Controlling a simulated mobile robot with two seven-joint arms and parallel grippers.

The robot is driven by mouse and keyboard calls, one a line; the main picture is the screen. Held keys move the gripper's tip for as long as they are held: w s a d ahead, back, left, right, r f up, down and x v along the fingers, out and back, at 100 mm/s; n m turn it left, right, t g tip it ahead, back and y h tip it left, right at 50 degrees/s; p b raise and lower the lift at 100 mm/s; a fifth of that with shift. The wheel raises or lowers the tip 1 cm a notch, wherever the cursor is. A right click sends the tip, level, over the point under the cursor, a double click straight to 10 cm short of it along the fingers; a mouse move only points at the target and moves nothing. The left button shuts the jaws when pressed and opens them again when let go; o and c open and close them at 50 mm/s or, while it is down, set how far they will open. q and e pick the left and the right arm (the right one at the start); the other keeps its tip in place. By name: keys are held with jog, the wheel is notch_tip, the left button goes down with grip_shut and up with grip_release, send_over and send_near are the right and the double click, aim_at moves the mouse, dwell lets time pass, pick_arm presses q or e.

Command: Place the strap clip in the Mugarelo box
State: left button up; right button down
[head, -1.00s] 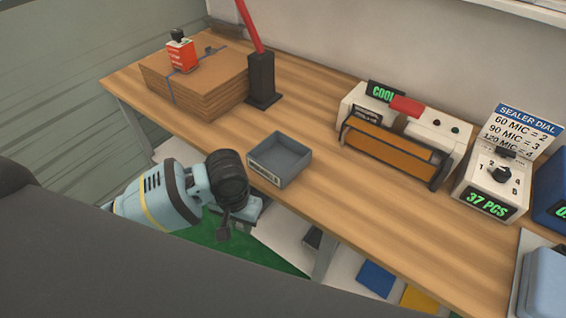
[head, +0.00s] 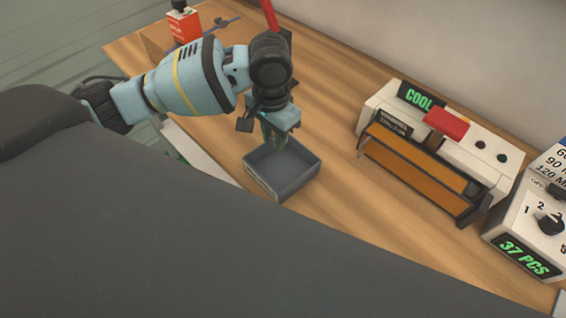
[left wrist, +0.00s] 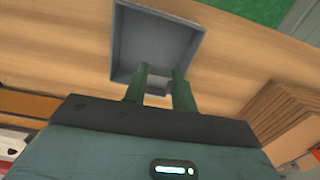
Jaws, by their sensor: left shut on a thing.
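The open grey box (head: 305,184) sits on the wooden table, with a pale label on its front too small to read. In the left wrist view the box (left wrist: 190,22) lies beyond the fingertips. My left gripper (head: 272,138) points down over the far side of the box. It also shows in the left wrist view (left wrist: 161,76), shut on a small grey piece, the strap clip (left wrist: 157,86), which is mostly hidden between the fingers. In the head view the clip cannot be made out. My right gripper is not in view.
The sealer (head: 425,165) with its red handle stands right of the box, and the dial unit (head: 535,225) beyond it. A cardboard stack (left wrist: 285,120) and an orange-red container (head: 184,27) are at the back left. Bare table lies between box and sealer.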

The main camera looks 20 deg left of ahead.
aim_at(273, 145)
pick_arm(q)
notch_tip(273, 145, down, 5)
jog(key=shift+r+b, duration=0.15)
jog(key=shift+b, duration=0.15)
jog(key=shift+f, duration=0.3)
notch_tip(273, 145, down, 4)
jog(key=shift+f+b, duration=0.25)
jog(key=shift+b, duration=0.1)
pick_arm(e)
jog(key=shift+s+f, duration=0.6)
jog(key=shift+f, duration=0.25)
pick_arm(q)
jog(key=shift+f, duration=0.15)
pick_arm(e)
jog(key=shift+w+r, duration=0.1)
pick_arm(q)
jog(key=o, duration=0.9)
jog(key=shift+o, duration=0.2)
